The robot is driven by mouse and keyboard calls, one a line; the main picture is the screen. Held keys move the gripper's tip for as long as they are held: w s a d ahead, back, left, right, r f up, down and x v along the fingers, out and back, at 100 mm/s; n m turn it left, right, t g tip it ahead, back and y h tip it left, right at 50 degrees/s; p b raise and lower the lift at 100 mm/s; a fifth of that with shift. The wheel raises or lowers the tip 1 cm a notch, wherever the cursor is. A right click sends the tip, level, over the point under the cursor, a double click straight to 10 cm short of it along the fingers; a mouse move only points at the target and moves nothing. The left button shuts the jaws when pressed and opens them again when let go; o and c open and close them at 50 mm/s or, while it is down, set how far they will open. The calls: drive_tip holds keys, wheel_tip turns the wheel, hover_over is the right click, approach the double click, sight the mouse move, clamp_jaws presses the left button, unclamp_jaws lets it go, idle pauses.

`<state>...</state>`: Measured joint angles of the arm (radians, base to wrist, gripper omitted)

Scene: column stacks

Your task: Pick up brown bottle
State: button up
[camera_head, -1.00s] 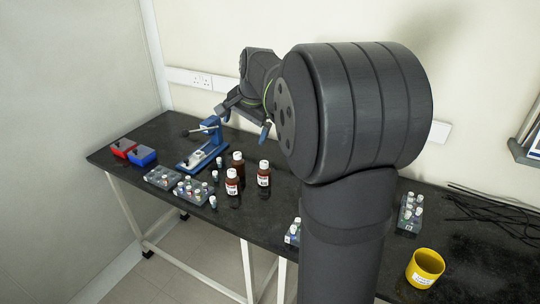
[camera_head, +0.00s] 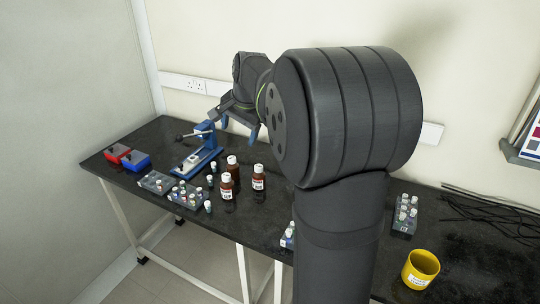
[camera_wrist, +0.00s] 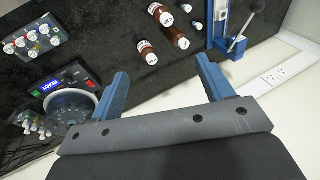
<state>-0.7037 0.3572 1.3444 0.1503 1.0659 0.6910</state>
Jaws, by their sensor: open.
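Three brown bottles with white caps stand together on the black bench in the head view: a front one (camera_head: 226,188), one behind it (camera_head: 233,170) and one to the right (camera_head: 258,180). The wrist view shows them beyond the fingers: one at left (camera_wrist: 147,53), one at top (camera_wrist: 160,14) and one at right (camera_wrist: 178,39). Which one the task means cannot be told. My gripper (camera_head: 240,126) is open and empty, above the bench behind the bottles. In the wrist view its blue fingers (camera_wrist: 163,70) are spread apart, with no bottle between them.
A blue press-like stand (camera_head: 200,157) is left of the gripper. Vial racks (camera_head: 187,195) and small vials stand near the bottles. Red (camera_head: 117,152) and blue (camera_head: 136,160) boxes sit at far left. A yellow cup (camera_head: 420,268) stands right. The wrist view shows a display device (camera_wrist: 52,88).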

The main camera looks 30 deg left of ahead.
drive_tip(key=m+g+h, duration=0.2)
drive_tip(key=m+h, duration=0.2)
drive_tip(key=m, duration=1.3)
hover_over(227, 184)
drive_tip(key=w+a, duration=0.2)
wheel_tip(227, 184, down, 12)
wheel_tip(227, 184, down, 12)
drive_tip(key=shift+w+d+f, duration=0.1)
drive_tip(key=shift+d, duration=0.05)
drive_tip(key=shift+s+d+f, duration=0.15)
drive_tip(key=shift+f, duration=1.2)
drive_tip(key=shift+s+d+f, duration=0.15)
drive_tip(key=shift+f, duration=1.15)
drive_tip(key=shift+c, duration=0.4)
drive_tip(key=c, duration=1.1)
